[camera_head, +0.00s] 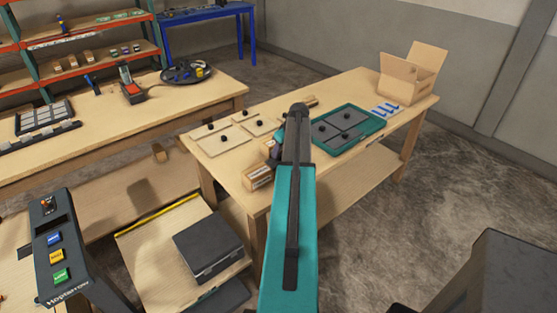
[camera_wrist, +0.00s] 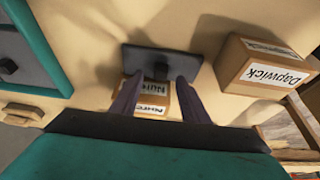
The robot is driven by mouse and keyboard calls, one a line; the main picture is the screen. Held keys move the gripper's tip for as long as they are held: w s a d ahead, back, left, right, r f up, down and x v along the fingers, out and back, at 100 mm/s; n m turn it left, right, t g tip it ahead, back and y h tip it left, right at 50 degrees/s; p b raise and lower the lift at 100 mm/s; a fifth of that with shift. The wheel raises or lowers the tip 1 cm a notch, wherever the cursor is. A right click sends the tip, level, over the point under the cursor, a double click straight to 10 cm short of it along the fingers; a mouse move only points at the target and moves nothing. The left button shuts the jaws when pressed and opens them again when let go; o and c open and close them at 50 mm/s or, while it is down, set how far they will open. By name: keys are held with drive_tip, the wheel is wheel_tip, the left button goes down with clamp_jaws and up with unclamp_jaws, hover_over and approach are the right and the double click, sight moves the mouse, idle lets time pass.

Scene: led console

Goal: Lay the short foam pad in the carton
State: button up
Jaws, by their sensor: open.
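A small dark grey pad with a black knob, perhaps the short foam pad (camera_wrist: 136,58), shows in the wrist view; it is outside the teal tray (camera_head: 366,142). My gripper (camera_wrist: 159,84) is open, its two dark fingers either side of the knob (camera_wrist: 160,71); I cannot tell if they touch it. In the head view my arm mostly hides the gripper and this pad. The open cardboard carton (camera_head: 408,88) stands at the far right end of the table, flaps up; its inside is hidden. Other grey pads (camera_head: 349,117) with knobs lie in the teal tray.
Pale panels with knobs (camera_head: 222,143) lie left on the table. Blue-and-white items (camera_head: 386,110) lie by the carton. A second workbench (camera_head: 200,95) stands left.

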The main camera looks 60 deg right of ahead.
sight(280, 157)
drive_tip(key=shift+p+x, duration=0.4)
drive_tip(key=shift+x, duration=1.05)
clamp_jaws()
drive_tip(key=shift+r, duration=0.15)
wheel_tip(280, 157, up, 10)
drive_tip(key=b, duration=0.3)
idle(0.5)
